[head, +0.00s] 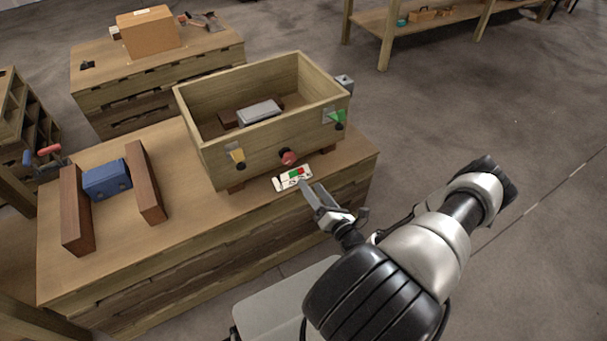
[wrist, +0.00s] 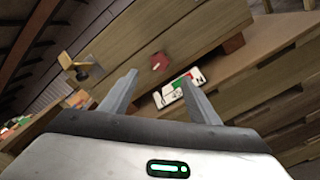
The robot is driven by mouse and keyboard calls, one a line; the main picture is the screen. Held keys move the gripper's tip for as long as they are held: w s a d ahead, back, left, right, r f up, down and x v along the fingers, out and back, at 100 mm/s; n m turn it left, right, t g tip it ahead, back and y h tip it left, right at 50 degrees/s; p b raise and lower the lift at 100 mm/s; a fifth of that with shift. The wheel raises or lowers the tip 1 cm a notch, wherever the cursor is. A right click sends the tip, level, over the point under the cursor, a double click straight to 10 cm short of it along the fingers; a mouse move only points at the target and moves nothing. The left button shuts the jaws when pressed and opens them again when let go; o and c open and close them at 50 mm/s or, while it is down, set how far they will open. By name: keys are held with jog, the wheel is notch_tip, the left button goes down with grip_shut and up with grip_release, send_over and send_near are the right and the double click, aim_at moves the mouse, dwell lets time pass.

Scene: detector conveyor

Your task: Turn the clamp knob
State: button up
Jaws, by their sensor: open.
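A red knob (head: 288,157) sits low on the front wall of an open wooden box (head: 250,144). In the wrist view the red knob (wrist: 158,62) shows just beyond and between my fingertips. A yellow plate with a dark knob (head: 237,158) is to its left, and a green plate with a dark knob (head: 336,120) is to its right. No label shows which is the clamp knob. My gripper (head: 309,185) is open and empty, in front of the box and slightly below the red knob, apart from it. It also shows in the wrist view (wrist: 157,77).
A white card with red and green patches (head: 293,178) lies on the workbench (head: 200,225) below the red knob. A grey block (head: 260,112) is inside the box. A blue block (head: 107,180) stands between two brown boards at left. Open floor lies right of the bench.

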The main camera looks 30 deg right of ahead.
jog(key=shift+s, duration=1.45)
jog(key=shift+d, duration=0.15)
